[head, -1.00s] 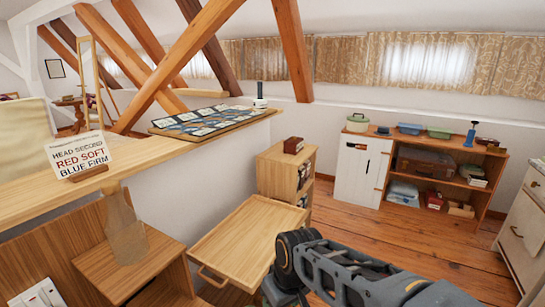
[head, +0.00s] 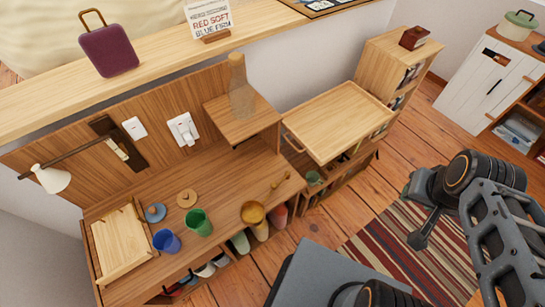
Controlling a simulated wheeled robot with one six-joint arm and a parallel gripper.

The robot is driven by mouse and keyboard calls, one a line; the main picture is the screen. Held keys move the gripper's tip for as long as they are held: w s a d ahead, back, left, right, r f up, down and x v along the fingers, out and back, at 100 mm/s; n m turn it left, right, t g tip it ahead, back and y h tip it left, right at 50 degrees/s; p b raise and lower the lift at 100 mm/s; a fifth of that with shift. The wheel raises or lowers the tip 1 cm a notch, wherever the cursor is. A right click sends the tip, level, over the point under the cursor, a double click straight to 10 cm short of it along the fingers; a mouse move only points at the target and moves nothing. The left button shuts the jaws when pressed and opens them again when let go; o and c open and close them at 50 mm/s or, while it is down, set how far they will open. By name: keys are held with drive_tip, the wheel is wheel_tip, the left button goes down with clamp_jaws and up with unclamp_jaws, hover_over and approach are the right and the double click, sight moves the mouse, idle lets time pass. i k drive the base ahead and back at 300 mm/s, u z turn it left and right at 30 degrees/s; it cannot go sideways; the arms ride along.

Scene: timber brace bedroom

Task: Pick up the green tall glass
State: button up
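A green glass (head: 198,223) stands upright on the wooden desk (head: 222,251), in the lower left of the head view. A blue glass (head: 166,242) stands to its left, a little nearer the front edge. My arm (head: 492,215) shows at the right, well away from the green glass, over the floor and rug. I cannot make out gripper fingers in this view, so nothing shows as held.
An amber cup (head: 252,213) stands right of the green glass, near the desk's front edge. A wooden tray (head: 120,243) fills the desk's left end. A bottle (head: 241,90) stands on a raised box. Several items sit below the desk.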

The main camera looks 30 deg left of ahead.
sight(196, 219)
drive_tip(key=u, duration=5.3)
drive_tip(key=k, duration=0.7)
drive_tip(key=z, duration=0.85)
drive_tip(key=i, duration=0.85)
